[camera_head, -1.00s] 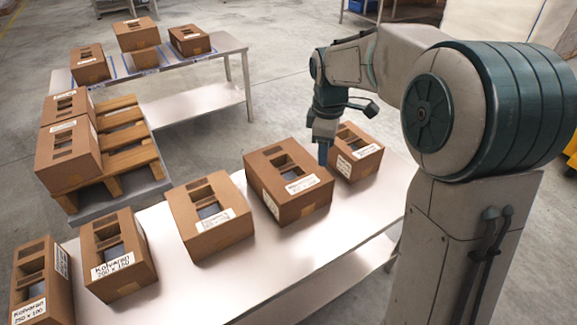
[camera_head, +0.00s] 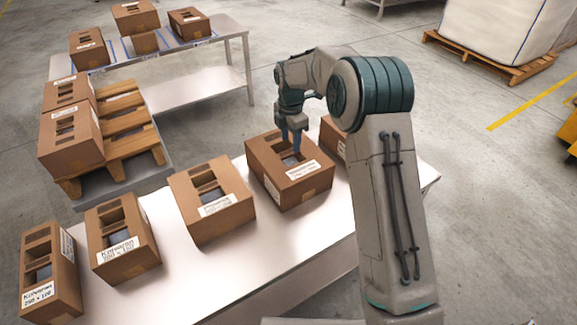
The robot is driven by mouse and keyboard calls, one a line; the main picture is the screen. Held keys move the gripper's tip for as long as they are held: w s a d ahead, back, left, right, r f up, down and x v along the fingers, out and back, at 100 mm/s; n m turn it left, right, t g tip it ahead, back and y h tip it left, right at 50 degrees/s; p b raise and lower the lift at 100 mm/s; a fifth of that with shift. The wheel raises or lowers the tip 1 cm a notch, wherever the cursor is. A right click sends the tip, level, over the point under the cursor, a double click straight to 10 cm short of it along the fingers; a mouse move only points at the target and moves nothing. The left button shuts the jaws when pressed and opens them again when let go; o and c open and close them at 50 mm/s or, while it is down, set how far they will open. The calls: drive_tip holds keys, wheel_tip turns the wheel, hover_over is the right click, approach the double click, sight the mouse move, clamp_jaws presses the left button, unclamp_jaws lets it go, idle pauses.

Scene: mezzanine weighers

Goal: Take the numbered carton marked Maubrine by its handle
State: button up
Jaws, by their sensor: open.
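A row of brown cartons with cut-out handle openings and white labels stands on the near table (camera_head: 262,255). My gripper (camera_head: 295,146), with blue fingers, is open and points down over the top of the large carton (camera_head: 268,172), near its handle opening. I cannot tell whether the fingertips reach into the opening. This carton's label is too small to read surely, so I cannot confirm the name Maubrine. The middle carton (camera_head: 222,225) has an unreadable label too. The two cartons at left (camera_head: 132,265) and far left (camera_head: 62,295) read Kolvaran.
A carton at the right end (camera_head: 332,138) is partly hidden by my arm. More cartons stand on a pallet (camera_head: 118,170) at left and on a back table (camera_head: 205,55). A pallet with a white bulk bag (camera_head: 490,30) stands back right. Floor at right is clear.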

sight(288, 151)
drive_tip(key=f, duration=0.6)
drive_tip(key=shift+a+f, duration=0.3)
drive_tip(key=shift+a, duration=0.05)
clamp_jaws()
